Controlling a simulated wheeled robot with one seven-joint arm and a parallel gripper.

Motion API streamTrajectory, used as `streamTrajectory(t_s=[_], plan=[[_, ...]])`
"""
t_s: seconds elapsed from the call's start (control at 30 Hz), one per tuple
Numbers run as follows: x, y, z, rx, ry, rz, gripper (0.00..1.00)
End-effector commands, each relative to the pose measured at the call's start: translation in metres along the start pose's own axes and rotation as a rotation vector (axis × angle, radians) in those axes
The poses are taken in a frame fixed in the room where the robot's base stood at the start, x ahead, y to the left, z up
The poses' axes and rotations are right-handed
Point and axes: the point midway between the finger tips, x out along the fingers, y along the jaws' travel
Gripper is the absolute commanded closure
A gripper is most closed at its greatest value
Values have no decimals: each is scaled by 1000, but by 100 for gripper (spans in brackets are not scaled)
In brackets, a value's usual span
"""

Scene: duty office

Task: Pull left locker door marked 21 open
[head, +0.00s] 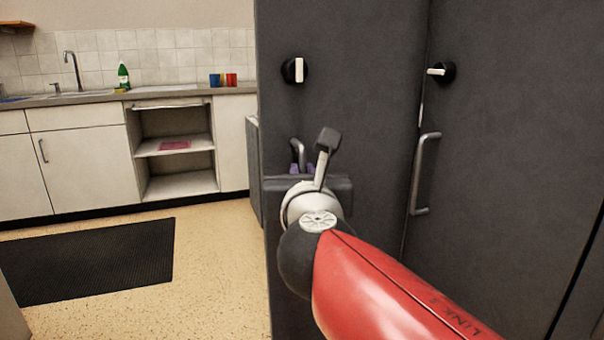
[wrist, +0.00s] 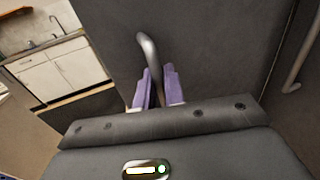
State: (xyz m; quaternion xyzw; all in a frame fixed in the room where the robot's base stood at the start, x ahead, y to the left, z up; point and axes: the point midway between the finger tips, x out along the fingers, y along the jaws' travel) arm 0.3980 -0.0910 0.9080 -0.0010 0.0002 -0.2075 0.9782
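The left locker door (head: 365,120) is a dark grey panel with a black round knob and pale lever (head: 295,70) near its left edge. No number is legible on it. Its bent metal handle (head: 299,150) shows just above my gripper (head: 299,168), which is partly hidden behind my wrist. In the wrist view the handle (wrist: 147,45) runs down between the two purple fingers of my gripper (wrist: 156,88). The fingers sit close on both sides of the bar and look shut on it. I cannot tell whether the door stands ajar.
The right locker door (head: 510,130) has its own handle (head: 424,175) and knob (head: 441,72). A black mat (head: 90,260) lies on otherwise clear floor.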

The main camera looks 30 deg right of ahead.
Motion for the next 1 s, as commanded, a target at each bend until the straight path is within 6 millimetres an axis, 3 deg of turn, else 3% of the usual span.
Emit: streamTrajectory(t_s=[0.1, 0.43, 0.8, 1.0], plan=[[0, -1, 0, 1, 0, -2, 75], [-4, 0, 1, 0, -1, -1, 75], [-61, 0, 3, 2, -4, 1, 75], [-77, 0, 1, 1, -1, -1, 75]])
